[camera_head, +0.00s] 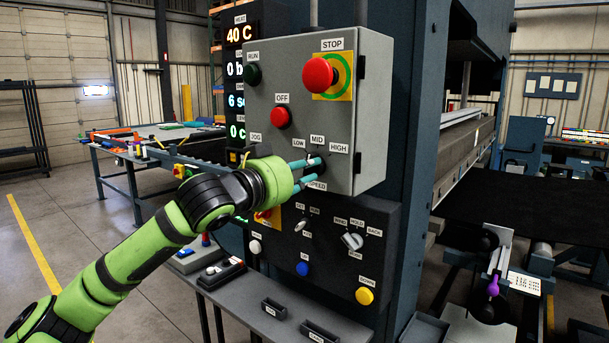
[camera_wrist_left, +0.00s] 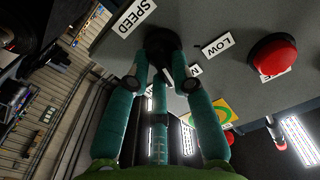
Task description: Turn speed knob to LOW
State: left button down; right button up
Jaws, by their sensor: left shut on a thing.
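The speed knob (camera_head: 320,167) is a dark knob low on the grey control box (camera_head: 270,100), under the LOW, MID and HIGH labels (camera_head: 317,140) and above the SPEED label. My left gripper (camera_head: 311,174) reaches it from the left, its teal fingers shut around the knob. In the left wrist view the black knob (camera_wrist_left: 162,40) sits between the fingertips (camera_wrist_left: 160,78). The LOW label (camera_wrist_left: 222,43) and the SPEED label (camera_wrist_left: 134,17) show on either side of it. The fingers hide part of the knob, and I cannot tell which setting it points to. My right gripper is not in view.
The red STOP button (camera_head: 319,75), red OFF button (camera_head: 281,117) and green RUN button (camera_head: 253,75) stick out of the same box. A lower dark panel (camera_head: 325,250) holds selector switches, a blue button (camera_head: 303,269) and a yellow button (camera_head: 364,295).

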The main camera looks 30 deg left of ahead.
pick_arm(q)
jog(key=n, duration=1.2)
jog(key=shift+a+r+n, duration=0.2)
jog(key=shift+a+n, duration=0.05)
jog(key=shift+n, duration=0.15)
dwell(0.3)
jog(key=c, duration=1.1)
grip_release()
jog(key=shift+o, duration=0.2)
jog(key=shift+s, duration=0.1)
jog(key=s+a, duration=0.1)
jog(key=s, duration=1)
jog(key=shift+s, duration=0.4)
jog(key=shift+w, duration=0.1)
